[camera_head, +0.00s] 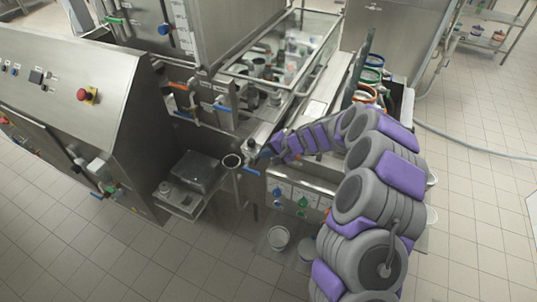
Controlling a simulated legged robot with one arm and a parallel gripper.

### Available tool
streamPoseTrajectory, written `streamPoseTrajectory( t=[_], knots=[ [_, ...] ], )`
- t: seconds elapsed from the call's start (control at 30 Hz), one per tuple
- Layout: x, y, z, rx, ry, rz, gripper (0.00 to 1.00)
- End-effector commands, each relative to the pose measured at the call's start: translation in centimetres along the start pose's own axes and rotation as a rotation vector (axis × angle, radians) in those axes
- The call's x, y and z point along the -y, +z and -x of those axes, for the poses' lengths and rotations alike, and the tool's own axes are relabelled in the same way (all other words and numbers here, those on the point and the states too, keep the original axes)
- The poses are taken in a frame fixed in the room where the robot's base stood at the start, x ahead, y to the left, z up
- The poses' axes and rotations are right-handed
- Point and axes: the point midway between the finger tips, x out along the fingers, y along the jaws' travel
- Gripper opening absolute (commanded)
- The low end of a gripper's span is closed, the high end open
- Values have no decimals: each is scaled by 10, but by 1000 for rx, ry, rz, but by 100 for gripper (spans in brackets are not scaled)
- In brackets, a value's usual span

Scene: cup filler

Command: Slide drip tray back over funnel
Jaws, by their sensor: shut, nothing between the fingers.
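A small round funnel (232,161) with a dark opening and a pipe below it stands at the middle of the filler's front. What looks like the drip tray, a flat metal tray (195,172), lies left of the funnel, apart from its opening; I cannot tell for certain that this is the drip tray. My grey and purple arm reaches in from the lower right. My gripper (262,153) is at its far end, just right of the funnel and close to the machine. It looks shut and empty, but the fingertips are small and partly hidden among the machine parts.
A steel control panel with a red button (88,95) is on the left. A box with coloured knobs (300,195) sits below my arm. White buckets (278,238) stand on the floor in front. Open tiled floor lies right.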

Motion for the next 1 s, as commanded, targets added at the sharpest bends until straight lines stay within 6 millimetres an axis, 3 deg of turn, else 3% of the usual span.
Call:
streamPoseTrajectory(
  t=[0.23,0.4,0.6,1.0],
  knots=[
    [43,1,-50,1,1,8,0],
    [66,0,-74,0,2,4,0],
    [78,-1,-82,-2,-3,2,0],
    [79,0,-82,-3,-3,3,0]
  ],
)
